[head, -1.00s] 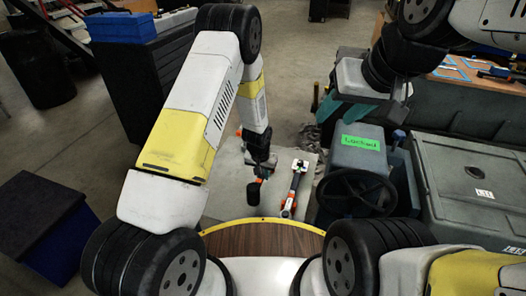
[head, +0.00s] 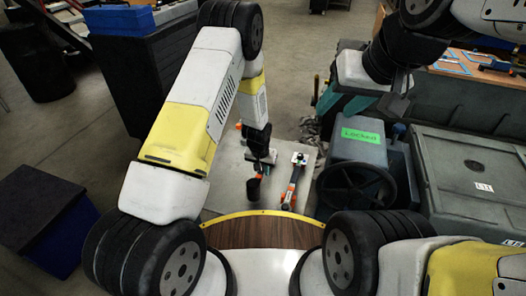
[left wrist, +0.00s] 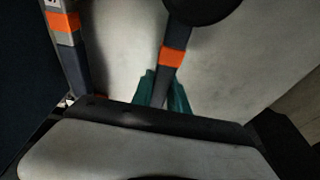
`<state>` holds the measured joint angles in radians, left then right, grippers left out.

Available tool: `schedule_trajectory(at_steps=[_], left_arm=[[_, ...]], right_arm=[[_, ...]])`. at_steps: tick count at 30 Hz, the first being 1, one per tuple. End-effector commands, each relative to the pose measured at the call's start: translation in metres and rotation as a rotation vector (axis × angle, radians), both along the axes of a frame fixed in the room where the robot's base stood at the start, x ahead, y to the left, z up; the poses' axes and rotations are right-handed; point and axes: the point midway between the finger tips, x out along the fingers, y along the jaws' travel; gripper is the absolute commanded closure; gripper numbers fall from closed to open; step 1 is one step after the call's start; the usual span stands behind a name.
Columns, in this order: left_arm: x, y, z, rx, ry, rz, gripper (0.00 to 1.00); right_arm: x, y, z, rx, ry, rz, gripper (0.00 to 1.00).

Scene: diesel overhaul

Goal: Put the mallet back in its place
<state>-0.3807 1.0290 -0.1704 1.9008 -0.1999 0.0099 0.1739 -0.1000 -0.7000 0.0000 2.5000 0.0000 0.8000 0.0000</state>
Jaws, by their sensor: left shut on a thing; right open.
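The mallet (head: 253,188) has a black head and a dark handle with an orange band. My left gripper (head: 261,158) is shut on its handle, and the head hangs low over a pale grey surface. In the left wrist view the mallet (left wrist: 173,57) runs up from between the green fingers (left wrist: 162,92), its black head cut off at the top edge. I cannot tell whether the head touches the surface. My right gripper (head: 372,98) is open and empty at the upper right. No marked place for the mallet is clear to me.
Another orange-banded tool (head: 293,185) lies just right of the mallet; it also shows in the left wrist view (left wrist: 65,25). A grey unit with a green "Locked" label (head: 360,136) and black handwheel (head: 355,188) stands right. A grey lidded case (head: 475,165) is beyond it.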

Motion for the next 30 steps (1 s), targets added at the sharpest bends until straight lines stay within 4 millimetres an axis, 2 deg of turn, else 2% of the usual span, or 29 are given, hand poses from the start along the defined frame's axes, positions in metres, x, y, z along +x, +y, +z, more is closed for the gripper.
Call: schedule_trajectory(at_steps=[20,21,24,30], left_arm=[[0.0,0.0,-0.023,0.0,0.0,0.0,1.0],[0.0,0.0,-0.023,0.0,-0.001,0.0,0.74],[0.0,0.0,-0.023,0.0,-0.001,0.0,0.55],[0.0,0.0,-0.023,0.0,0.0,0.0,0.55]], right_arm=[[0.0,0.0,0.0,0.0,0.0,0.0,0.57],[0.0,0.0,0.0,0.0,0.0,0.0,0.57],[0.0,0.0,0.0,0.0,0.0,0.0,0.57],[0.0,0.0,0.0,0.0,0.0,0.0,0.57]])
